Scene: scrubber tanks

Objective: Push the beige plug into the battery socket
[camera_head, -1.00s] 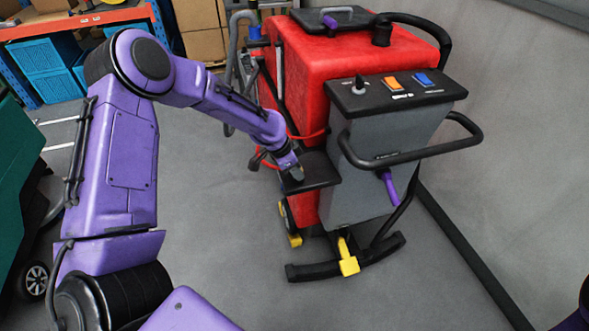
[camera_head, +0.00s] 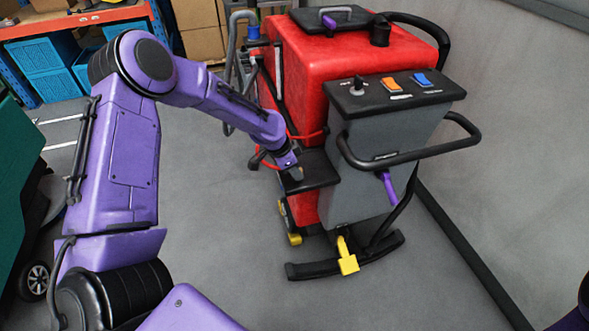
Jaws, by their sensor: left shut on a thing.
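My left gripper (camera_head: 295,172) reaches in from the left and is at the black ledge (camera_head: 318,170) on the left side of the scrubber machine (camera_head: 365,60). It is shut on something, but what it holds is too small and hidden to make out. I cannot pick out the beige plug or the battery socket. A thin red cable (camera_head: 308,135) runs along the red tank close to the gripper. My right gripper is not in view; only a bit of purple shows at the lower right edge.
The grey console (camera_head: 385,135) has a black handlebar (camera_head: 475,130) and orange and blue switches. A yellow pedal (camera_head: 347,262) and black squeegee (camera_head: 385,255) sit low. A teal machine (camera_head: 25,190) stands left. A wall borders the right. Grey floor (camera_head: 220,240) is clear between.

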